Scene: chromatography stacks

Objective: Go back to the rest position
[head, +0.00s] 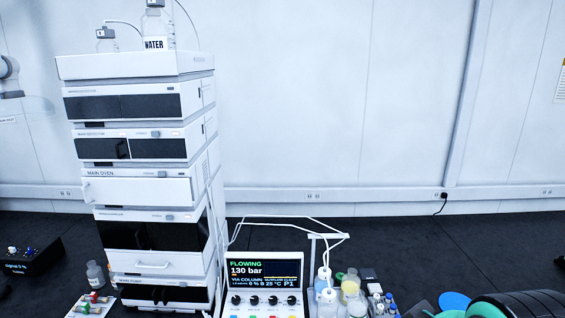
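My gripper is not in view. A dark, ribbed, rounded shape with teal parts beside it is cut off at the bottom right corner; I cannot tell for certain what it is. The tall white chromatography stack (150,160) stands on the left of the dark bench. Its main oven (140,187) is shut.
A bottle labelled WATER (154,28) stands on top of the stack. Small bottles and vials (350,287) crowd the bench right of the panel. A black box (30,258) sits far left. The back right bench (400,235) is mostly clear.

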